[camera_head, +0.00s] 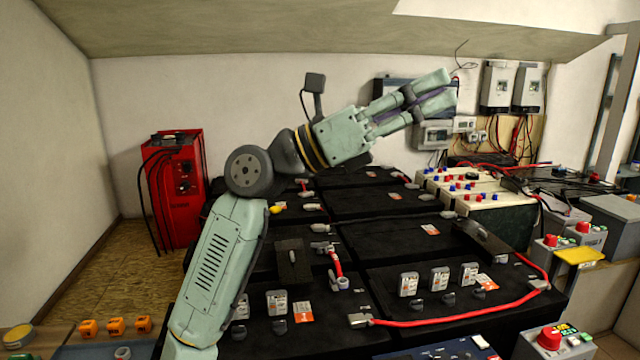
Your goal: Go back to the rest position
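My gripper (449,89) is at the end of my pale green arm, which rises from the bottom left and bends to the upper right. It is raised above the black battery blocks and points right, towards the wall-mounted boxes. Its fingers lie close together, with a dark purplish strip between them. I cannot tell whether that strip is finger padding or a gap. No separate object is clearly seen in the grip. My arm hides part of the batteries behind it.
Black battery blocks (390,240) with red cables (430,321) fill the middle. A red charger (176,190) stands at the left by the wall. A white battery bank (450,190), a yellow-topped box (578,256) and red-button boxes (551,340) stand right. Free floor (115,262) shows at left.

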